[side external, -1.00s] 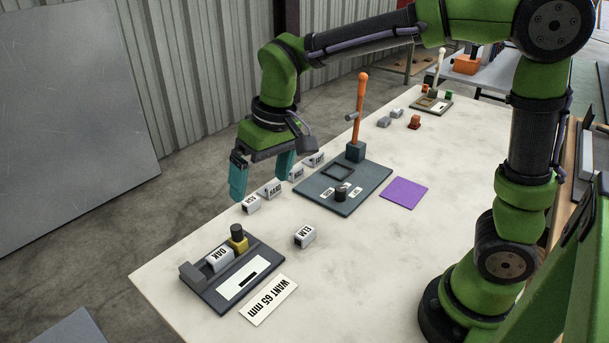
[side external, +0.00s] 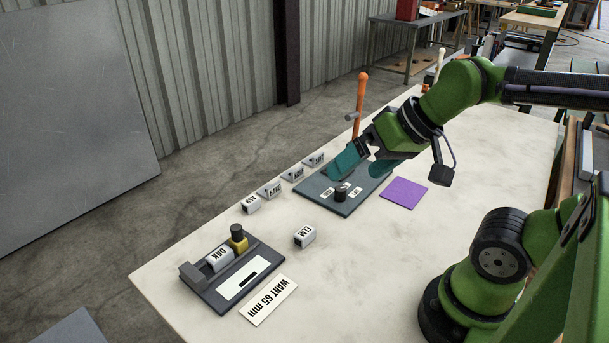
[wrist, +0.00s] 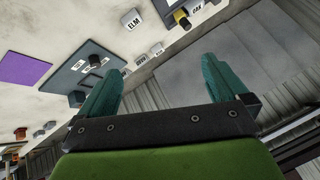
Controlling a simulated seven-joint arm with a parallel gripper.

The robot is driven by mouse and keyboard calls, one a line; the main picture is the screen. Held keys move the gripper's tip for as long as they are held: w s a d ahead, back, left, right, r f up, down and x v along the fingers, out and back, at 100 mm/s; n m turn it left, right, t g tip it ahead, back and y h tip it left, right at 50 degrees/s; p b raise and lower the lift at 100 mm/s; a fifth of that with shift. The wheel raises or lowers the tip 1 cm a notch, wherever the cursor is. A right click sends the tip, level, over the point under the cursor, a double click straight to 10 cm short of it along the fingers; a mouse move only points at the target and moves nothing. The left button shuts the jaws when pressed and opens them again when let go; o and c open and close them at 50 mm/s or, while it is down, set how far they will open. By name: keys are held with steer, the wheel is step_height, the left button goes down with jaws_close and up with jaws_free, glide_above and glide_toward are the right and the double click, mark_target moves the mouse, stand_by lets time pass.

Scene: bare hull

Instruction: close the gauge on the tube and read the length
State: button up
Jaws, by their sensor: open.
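The gauge (side external: 215,293) is a dark plate at the table's near left with a grey end block. A white tube marked OAK (side external: 219,260) lies in it, between the end block and a yellow slider (side external: 238,245) with a black knob. Whether the slider touches the tube I cannot tell. A white strip (side external: 236,287) with a black mark lies on the gauge; no number is legible. My gripper (side external: 357,170) is open and empty, tilted above the dark board, well away from the gauge. In the wrist view its teal fingers (wrist: 160,68) stand apart, with the gauge's yellow slider (wrist: 181,18) beyond.
A card reading "WANT 65 mm" (side external: 269,300) lies before the gauge. A tube marked ELM (side external: 305,236) stands alone.

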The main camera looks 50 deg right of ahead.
steer(key=shift+c, duration=0.8)
steer(key=shift+w+f, duration=0.1)
steer(key=shift+f, duration=0.3)
steer(key=shift+c, duration=1.4)
steer(key=shift+w+a+f+m+g+y, duration=0.2)
steer(key=shift+w+f+m+g, duration=0.25)
steer(key=shift+f, duration=0.2)
steer(key=shift+w+a+f+m+g+y, duration=0.1)
steer(key=shift+w+f+m+g+y, duration=0.1)
steer(key=shift+w+f+m+g, duration=0.3)
steer(key=c, duration=0.4)
steer(key=w+f+m, duration=0.1)
steer(key=m, duration=0.1)
steer(key=w+a+f+m+y, duration=0.1)
steer(key=m, duration=0.1)
steer(key=w+f+m+g, duration=0.1)
steer(key=w+m, duration=0.1)
steer(key=shift+a+f+m+y, duration=0.15)
steer(key=shift+a+m+y, duration=0.1)
steer(key=shift+y, duration=0.15)
steer(key=shift+c, duration=0.4)
steer(key=m+t+y, duration=0.2)
steer(key=m, duration=1.3)
glide_toward(237, 227)
steer(key=x, duration=1)
steer(key=shift+w+f, duration=0.1)
steer(key=shift+c, duration=0.3)
